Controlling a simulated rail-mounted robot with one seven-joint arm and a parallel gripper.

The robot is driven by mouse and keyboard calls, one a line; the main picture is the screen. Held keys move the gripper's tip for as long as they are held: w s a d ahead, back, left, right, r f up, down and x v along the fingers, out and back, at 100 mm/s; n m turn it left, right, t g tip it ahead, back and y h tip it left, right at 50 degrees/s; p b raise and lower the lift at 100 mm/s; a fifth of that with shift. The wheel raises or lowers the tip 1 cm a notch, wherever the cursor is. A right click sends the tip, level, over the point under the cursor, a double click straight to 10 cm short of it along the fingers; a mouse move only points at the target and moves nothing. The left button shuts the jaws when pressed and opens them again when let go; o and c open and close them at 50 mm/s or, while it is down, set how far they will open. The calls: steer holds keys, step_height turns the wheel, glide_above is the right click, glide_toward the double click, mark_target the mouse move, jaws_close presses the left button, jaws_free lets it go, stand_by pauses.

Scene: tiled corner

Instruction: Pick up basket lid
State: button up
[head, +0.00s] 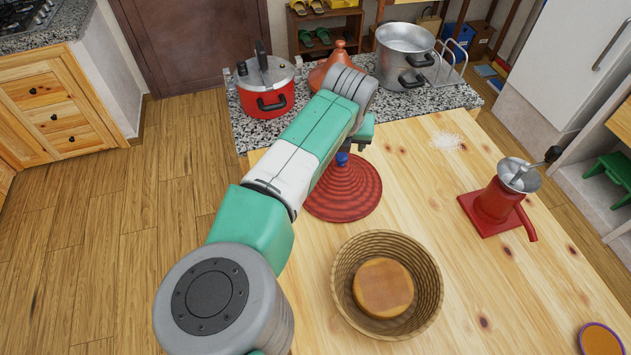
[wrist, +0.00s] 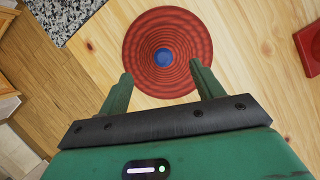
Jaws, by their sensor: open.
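The basket lid (head: 345,190) is a red, ridged, cone-shaped woven lid with a blue knob on top, resting on the wooden table. It also shows in the wrist view (wrist: 137,55), with its blue knob (wrist: 163,57) near the middle. My gripper (wrist: 163,78) is open and empty above the lid, its two green fingers apart on either side of the knob's line. I cannot tell the exact height of the fingers over the knob. In the head view my arm hides part of the lid's left side and most of the gripper.
A woven basket (head: 436,290) with a round bread (head: 383,287) inside stands in front of the lid. A red grinder (head: 495,205) is at the right. A red pressure cooker (head: 268,98) and a metal pot (head: 404,50) stand on the granite counter behind. Bare table lies right of the lid.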

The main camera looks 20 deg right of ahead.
mark_target(342, 156)
steer(key=shift+d+b+x, duration=0.25)
steer(key=shift+b+x, duration=0.05)
steer(key=shift+x, duration=1.05)
steer(key=x, duration=0.1)
steer(key=b+x, duration=0.1)
steer(key=x, duration=0.1)
steer(key=b+x, duration=0.1)
steer(key=x, duration=0.1)
steer(key=shift+s+a+f, duration=0.1)
steer(key=shift+s+f, duration=0.05)
steer(key=shift+s, duration=0.15)
jaws_close()
